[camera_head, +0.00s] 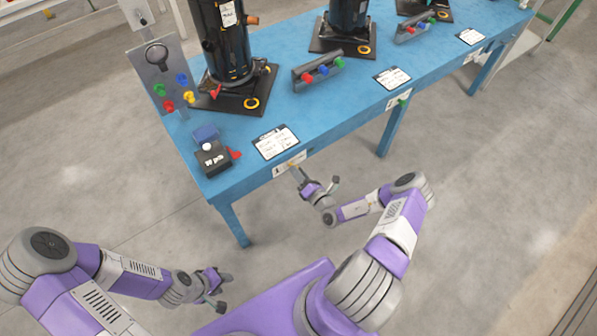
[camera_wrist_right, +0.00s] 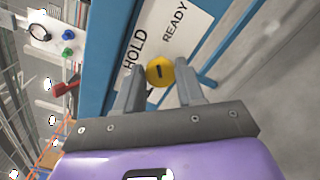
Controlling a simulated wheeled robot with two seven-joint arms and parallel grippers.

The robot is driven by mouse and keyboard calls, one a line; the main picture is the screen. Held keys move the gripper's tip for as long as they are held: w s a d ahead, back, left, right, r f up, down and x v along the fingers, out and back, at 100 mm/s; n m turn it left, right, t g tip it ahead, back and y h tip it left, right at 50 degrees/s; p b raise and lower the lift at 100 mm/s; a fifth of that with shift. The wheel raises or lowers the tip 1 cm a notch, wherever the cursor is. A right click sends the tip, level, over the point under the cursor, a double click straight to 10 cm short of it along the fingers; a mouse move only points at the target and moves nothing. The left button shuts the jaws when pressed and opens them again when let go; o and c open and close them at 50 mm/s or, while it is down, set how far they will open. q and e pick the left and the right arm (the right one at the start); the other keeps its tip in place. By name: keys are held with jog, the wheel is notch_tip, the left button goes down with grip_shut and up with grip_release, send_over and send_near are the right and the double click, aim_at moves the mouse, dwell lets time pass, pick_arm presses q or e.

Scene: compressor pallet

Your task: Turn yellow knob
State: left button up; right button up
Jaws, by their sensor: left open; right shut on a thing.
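The yellow knob (camera_wrist_right: 160,71) is a round disc with a dark slot mark. It sits on a white plate (camera_wrist_right: 185,40) reading HOLD and READY on the blue table's front edge. My right gripper (camera_wrist_right: 159,84) has one finger on each side of the knob and is shut on it. In the head view, my right gripper (camera_head: 298,174) is at the small label plate (camera_head: 290,164) on the table's front edge, and the knob there is too small to make out clearly. My left gripper (camera_head: 221,291) is open and empty, low in front of the table, away from it.
The blue table (camera_head: 345,105) holds black compressors (camera_head: 228,45), cards and button bars. An upright panel (camera_head: 160,75) with coloured buttons stands at its left end. A small black box (camera_head: 213,160) with a red part is near the front left corner. Floor in front is clear.

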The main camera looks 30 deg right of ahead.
jog(key=shift+f+m, duration=0.15)
jog(key=shift+m, duration=3.45)
jog(key=o, duration=1)
jog(key=s, duration=0.2)
jog(key=s+p, duration=0.1)
jog(key=s, duration=0.4)
jog(key=shift+s+d+p, duration=0.3)
jog(key=shift+s+p, duration=0.05)
jog(key=shift+p, duration=0.05)
